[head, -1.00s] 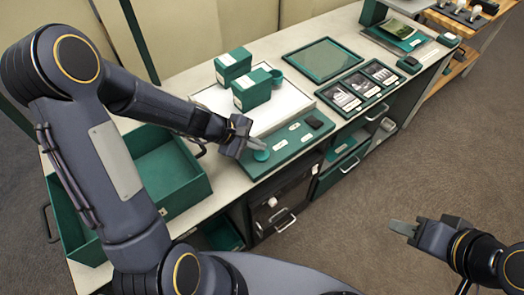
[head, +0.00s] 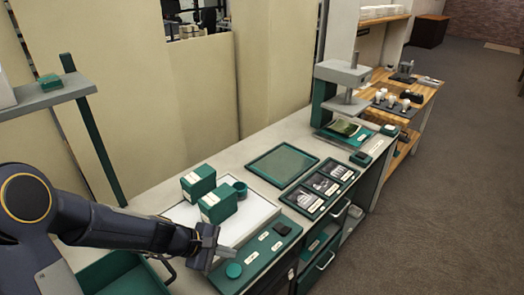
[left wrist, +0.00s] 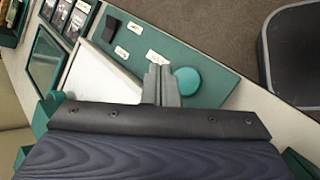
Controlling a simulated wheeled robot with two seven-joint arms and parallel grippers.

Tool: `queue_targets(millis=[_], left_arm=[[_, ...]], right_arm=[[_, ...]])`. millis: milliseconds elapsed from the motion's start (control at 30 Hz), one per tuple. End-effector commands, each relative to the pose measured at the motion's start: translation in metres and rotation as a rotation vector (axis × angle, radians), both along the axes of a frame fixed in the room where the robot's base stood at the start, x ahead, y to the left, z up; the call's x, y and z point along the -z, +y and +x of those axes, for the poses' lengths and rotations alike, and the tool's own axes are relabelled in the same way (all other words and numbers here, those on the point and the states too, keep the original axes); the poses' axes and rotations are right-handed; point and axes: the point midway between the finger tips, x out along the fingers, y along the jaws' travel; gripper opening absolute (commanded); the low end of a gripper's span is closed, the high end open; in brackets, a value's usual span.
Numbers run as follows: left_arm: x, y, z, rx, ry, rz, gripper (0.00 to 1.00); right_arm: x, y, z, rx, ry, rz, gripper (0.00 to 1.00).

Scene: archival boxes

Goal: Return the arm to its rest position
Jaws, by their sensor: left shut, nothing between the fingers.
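My left arm comes in from the left in the head view. Its gripper (head: 213,249) is above the green labelled board (head: 262,249), close to a round green lid (head: 234,270). The left wrist view shows its two grey fingers (left wrist: 160,84) shut together and empty. The round green lid (left wrist: 187,80) lies on the board right beside the fingertips in that view, with nothing held. My right gripper is outside both current views.
Two green boxes (head: 217,203) and a small green cup (head: 239,189) stand on a white tray (head: 256,216). A green open bin (head: 125,275) is below the left arm. A framed green panel (head: 283,165), photo frames (head: 322,187) and a press (head: 342,90) are farther back.

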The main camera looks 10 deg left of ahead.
Motion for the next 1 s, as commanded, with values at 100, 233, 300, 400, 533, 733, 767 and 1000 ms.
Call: queue_targets(millis=[100,233,300,400,533,733,767,1000], left_arm=[[-0.013,0.001,-0.005,0.031,-0.036,0.015,0.0],[-0.053,0.006,-0.026,0.148,-0.158,0.082,0.0],[-0.079,0.01,-0.047,0.24,-0.246,0.142,0.0],[-0.109,0.017,-0.084,0.379,-0.366,0.25,0.0],[-0.131,0.029,-0.134,0.543,-0.495,0.412,0.0],[-0.137,0.05,-0.192,0.716,-0.611,0.65,0.0],[-0.136,0.053,-0.197,0.734,-0.619,0.677,0.0],[-0.132,0.064,-0.217,0.79,-0.642,0.78,0.0]], right_arm=[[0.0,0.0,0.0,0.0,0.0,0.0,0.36],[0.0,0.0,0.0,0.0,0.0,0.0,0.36],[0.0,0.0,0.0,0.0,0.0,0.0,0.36],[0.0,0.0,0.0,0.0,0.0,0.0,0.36],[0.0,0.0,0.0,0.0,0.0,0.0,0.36],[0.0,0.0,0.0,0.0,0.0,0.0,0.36],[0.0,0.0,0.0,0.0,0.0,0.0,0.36],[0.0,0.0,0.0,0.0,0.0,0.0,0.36]])
